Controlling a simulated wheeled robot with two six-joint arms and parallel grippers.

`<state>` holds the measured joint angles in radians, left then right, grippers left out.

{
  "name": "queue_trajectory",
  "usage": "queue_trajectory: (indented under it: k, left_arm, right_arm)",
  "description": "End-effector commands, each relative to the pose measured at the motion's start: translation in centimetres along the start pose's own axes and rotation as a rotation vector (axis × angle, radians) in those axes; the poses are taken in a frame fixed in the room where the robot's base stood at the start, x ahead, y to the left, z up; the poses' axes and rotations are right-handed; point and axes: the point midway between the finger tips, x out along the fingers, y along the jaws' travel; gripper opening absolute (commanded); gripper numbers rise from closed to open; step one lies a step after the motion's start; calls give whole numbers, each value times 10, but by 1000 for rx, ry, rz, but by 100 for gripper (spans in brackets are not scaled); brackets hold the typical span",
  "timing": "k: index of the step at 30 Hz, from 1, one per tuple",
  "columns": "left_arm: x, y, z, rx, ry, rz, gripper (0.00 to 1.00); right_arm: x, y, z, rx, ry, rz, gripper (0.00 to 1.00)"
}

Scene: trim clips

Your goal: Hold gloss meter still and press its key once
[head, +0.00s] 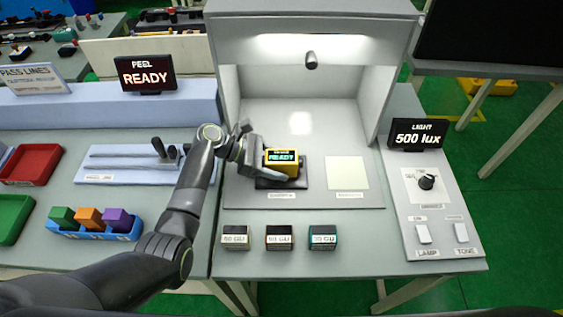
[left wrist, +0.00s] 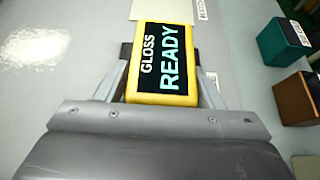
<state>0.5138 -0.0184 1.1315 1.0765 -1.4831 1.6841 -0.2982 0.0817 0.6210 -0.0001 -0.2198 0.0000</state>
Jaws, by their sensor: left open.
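The gloss meter (head: 281,160) is a yellow block on a dark pad (head: 300,172) inside the light booth. Its dark screen reads READY in the head view and GLOSS READY in the left wrist view (left wrist: 164,60). My left gripper (head: 268,155) is at the meter, its open fingers on either side of the yellow body. In the left wrist view the fingers (left wrist: 166,52) flank the meter's near part, with a small gap at the left. I cannot make out the key. My right gripper is not in view.
A pale card (head: 347,172) lies right of the meter. Three small labelled blocks (head: 279,237) stand along the front. A panel with a knob and two switches (head: 427,205) is at right. The booth's walls (head: 227,100) and roof enclose the back; its floor between is mostly clear.

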Motion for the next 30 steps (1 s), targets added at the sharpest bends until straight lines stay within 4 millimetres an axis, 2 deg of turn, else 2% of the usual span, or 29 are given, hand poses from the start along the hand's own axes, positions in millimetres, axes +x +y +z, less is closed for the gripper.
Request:
queue_trajectory:
  k: [1, 6, 8, 24, 25, 30]
  left_arm:
    - [0, 0, 0, 0, 0, 0, 59]
    - [0, 0, 0, 0, 0, 0, 37]
    - [0, 0, 0, 0, 0, 0, 34]
    - [0, 0, 0, 0, 0, 0, 34]
    - [0, 0, 0, 0, 0, 0, 34]
    - [0, 0, 0, -1, 0, 0, 34]
  right_arm:
    - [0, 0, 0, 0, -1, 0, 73]
    - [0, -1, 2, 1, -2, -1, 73]
    - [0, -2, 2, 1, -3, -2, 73]
    - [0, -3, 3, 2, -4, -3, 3]
    - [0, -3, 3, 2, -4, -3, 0]
    - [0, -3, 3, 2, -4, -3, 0]
